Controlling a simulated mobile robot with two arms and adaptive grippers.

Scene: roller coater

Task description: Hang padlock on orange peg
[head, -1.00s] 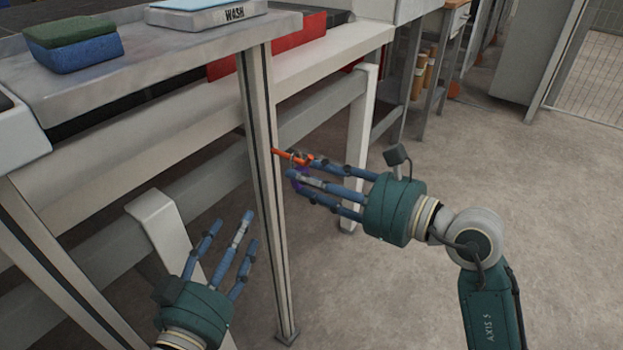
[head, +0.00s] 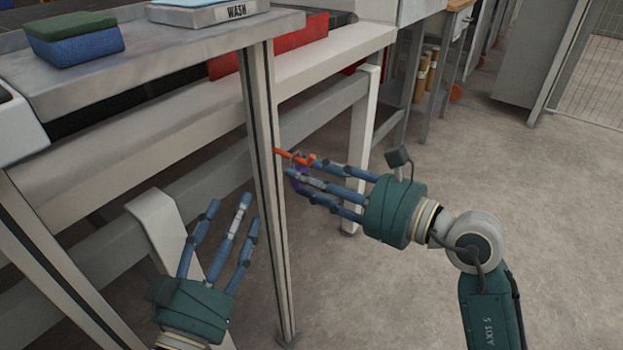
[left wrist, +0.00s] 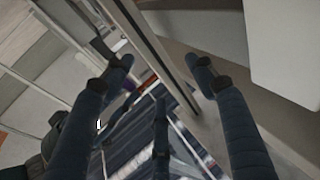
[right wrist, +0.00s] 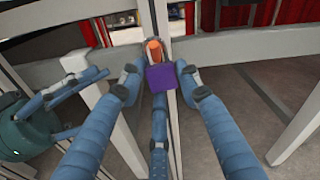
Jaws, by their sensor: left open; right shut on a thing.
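The purple padlock (right wrist: 161,78) sits upright between the fingers of my right gripper (right wrist: 158,80), which is shut on it. In the head view the padlock (head: 301,171) is mostly hidden by those fingers. The orange peg (head: 292,156) sticks out to the right from the grey table post. In the right wrist view the peg's end (right wrist: 155,48) shows just above the padlock body, and the grey shackle appears to be around it; whether it rests on the peg I cannot tell. My left gripper (head: 228,212) is open and empty, left of the post.
The grey post (head: 262,190) carries the metal table (head: 170,60), which holds a green and blue sponge (head: 72,40) and a WASH tray (head: 208,12). A white leg (head: 362,140) stands behind my right gripper. Open concrete floor lies to the right.

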